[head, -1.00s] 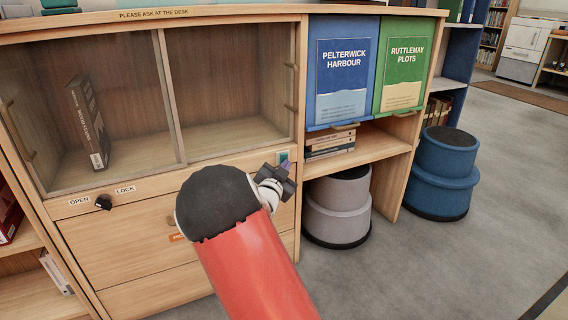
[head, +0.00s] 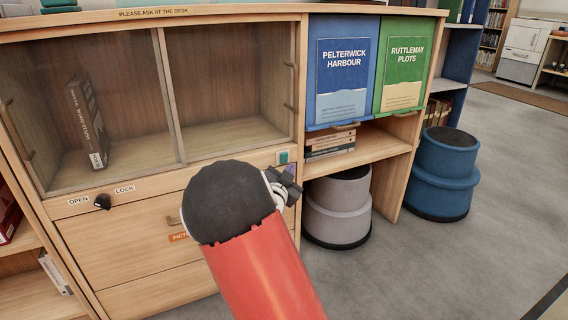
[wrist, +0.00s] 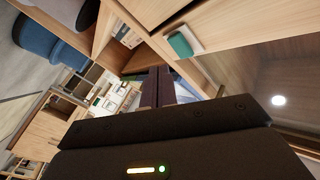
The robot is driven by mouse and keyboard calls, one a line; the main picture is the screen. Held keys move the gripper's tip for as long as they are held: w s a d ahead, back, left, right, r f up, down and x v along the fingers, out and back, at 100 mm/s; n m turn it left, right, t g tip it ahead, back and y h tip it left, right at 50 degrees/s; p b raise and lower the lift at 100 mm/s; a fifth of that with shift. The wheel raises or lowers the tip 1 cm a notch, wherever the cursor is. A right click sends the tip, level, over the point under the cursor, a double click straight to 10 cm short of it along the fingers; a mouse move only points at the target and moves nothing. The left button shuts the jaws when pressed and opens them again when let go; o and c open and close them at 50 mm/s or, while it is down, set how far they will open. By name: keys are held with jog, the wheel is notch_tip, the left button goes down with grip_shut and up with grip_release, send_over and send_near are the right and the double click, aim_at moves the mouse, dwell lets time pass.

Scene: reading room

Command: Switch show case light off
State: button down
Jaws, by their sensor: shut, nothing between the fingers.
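The show case (head: 232,90) has sliding glass doors and wooden drawers below. A small teal switch (head: 283,157) sits on a pale plate under its right end. The switch also shows in the wrist view (wrist: 184,42), as a green rocker on a white base. My gripper (head: 291,186) is just below the switch in the head view, partly hidden by my own wrist. In the wrist view its dark fingers (wrist: 157,88) are together and empty, with a visible gap to the switch. A white bright spot shows in the wrist view; I cannot tell if it is the case light.
A black knob (head: 102,202) sits between OPEN and LOCK labels. A book (head: 88,122) stands inside the case. Blue (head: 342,70) and green (head: 403,65) panels hang at right. Grey (head: 338,210) and blue (head: 444,172) stools stand below and beside. Floor at the right is clear.

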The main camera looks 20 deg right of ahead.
jog(key=shift+s+r, duration=0.15)
jog(key=shift+s, duration=0.75)
jog(key=shift+s+r, duration=0.1)
jog(key=shift+s, duration=0.75)
